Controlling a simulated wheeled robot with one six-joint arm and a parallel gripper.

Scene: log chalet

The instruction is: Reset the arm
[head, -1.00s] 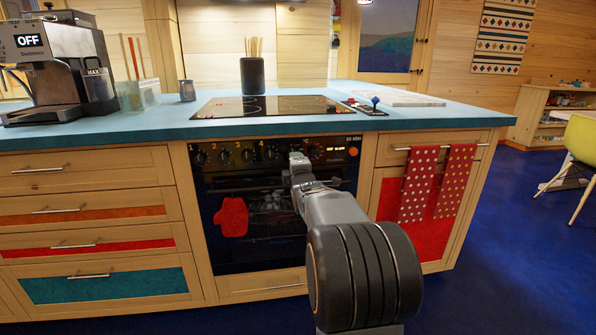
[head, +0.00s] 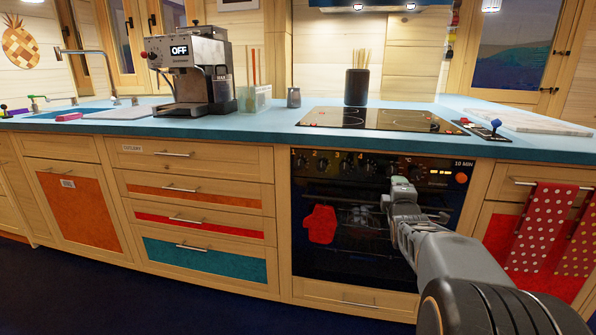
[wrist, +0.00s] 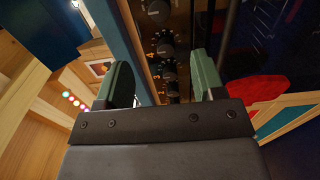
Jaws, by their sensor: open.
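My gripper (head: 401,184) is held out in front of the black oven (head: 300,232), near its row of knobs, in the head view. In the wrist view my gripper (wrist: 168,85) shows two green-padded fingers spread apart with nothing between them. The numbered oven knobs (wrist: 166,50) show beyond the fingers, and the picture there is turned on its side. Whether the fingers touch the oven front cannot be told. My arm covers the right part of the oven door in the head view.
A red mitt (head: 320,224) hangs on the oven front. Dotted red towels (head: 540,225) hang at the right. The blue counter (head: 275,122) carries a coffee machine (head: 192,70) reading OFF, a utensil pot (head: 356,87) and a hob (head: 375,119). Dark floor (head: 60,290) is clear at the lower left.

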